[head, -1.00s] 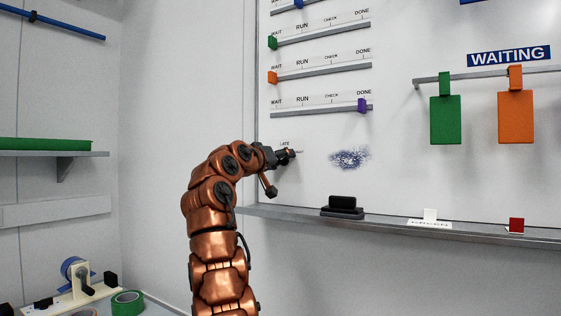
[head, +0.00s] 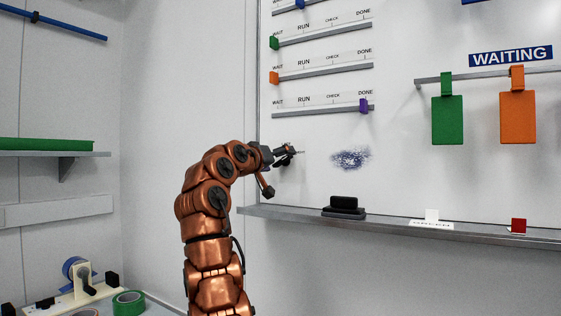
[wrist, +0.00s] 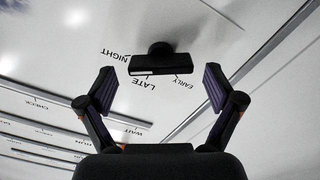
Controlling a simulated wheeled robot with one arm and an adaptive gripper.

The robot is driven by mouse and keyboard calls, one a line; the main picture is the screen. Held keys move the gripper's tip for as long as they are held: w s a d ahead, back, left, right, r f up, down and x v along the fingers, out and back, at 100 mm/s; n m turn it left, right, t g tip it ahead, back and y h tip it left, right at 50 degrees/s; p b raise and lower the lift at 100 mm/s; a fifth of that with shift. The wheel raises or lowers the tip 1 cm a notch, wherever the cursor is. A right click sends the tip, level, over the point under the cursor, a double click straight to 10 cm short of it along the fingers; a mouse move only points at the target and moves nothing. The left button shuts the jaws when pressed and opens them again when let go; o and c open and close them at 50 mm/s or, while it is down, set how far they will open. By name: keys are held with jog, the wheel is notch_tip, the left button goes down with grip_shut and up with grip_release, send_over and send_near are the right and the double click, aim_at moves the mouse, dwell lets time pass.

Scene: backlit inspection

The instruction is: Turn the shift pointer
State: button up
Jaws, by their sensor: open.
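The shift pointer is a black bar on a round hub (wrist: 153,65), mounted on the whiteboard and lying nearly level in the wrist view. The labels NIGHT, LATE and EARLY sit around it, LATE just below the bar. I cannot tell which way it points. My gripper (wrist: 160,88) is open, with one finger on each side of the bar and visible gaps to both ends. Nothing is between the fingers at their tips. In the head view my gripper (head: 287,155) is at the board's lower left and hides most of the pointer.
Slider rails (head: 322,110) with coloured markers run above the gripper. A dark smudge (head: 350,159) is to its right. Below, the board's ledge (head: 290,218) carries a black eraser (head: 344,205). Green (head: 447,120) and orange (head: 518,117) tags hang at right.

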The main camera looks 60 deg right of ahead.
jog(key=a, duration=1)
jog(key=shift+s+f, duration=0.15)
jog(key=shift+s, duration=0.05)
dwell(0.6)
